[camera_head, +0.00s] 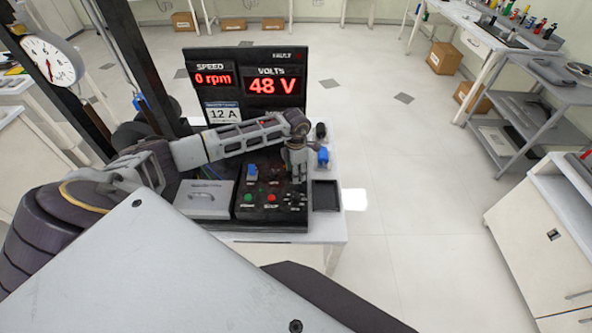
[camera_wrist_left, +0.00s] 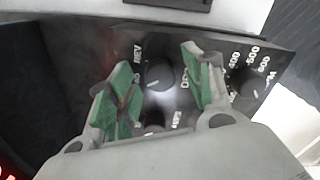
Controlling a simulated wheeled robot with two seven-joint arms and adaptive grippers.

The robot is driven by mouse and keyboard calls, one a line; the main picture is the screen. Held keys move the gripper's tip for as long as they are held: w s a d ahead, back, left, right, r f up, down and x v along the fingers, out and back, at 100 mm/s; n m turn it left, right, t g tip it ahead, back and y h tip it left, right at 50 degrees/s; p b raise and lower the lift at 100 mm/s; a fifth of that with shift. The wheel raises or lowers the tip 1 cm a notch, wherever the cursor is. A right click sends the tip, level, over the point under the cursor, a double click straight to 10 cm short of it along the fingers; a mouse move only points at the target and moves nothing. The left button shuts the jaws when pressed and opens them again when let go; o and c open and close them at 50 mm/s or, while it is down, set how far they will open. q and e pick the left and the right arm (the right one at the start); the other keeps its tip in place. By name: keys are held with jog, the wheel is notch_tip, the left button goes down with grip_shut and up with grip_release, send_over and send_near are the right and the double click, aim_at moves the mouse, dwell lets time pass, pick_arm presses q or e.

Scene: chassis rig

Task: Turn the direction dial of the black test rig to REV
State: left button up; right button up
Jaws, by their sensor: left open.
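The black test rig's control panel (camera_head: 262,205) lies flat in front of an upright display board in the head view. My left gripper (camera_head: 298,178) points down over the panel's right part, hiding the controls under it. In the left wrist view, the left gripper (camera_wrist_left: 158,64) is open, its green-padded fingers on either side of a round black dial (camera_wrist_left: 160,76). REV is printed beside this dial, and its white mark points to the lower left. Whether the pads touch it I cannot tell. My right gripper is not in view.
A second dial (camera_wrist_left: 244,84) with printed numbers sits close to the right finger. The display board (camera_head: 275,60) reads 0 rpm and 48 V.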

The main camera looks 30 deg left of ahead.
pick_arm(q)
jog(key=shift+c, duration=0.2)
jog(key=c, duration=1)
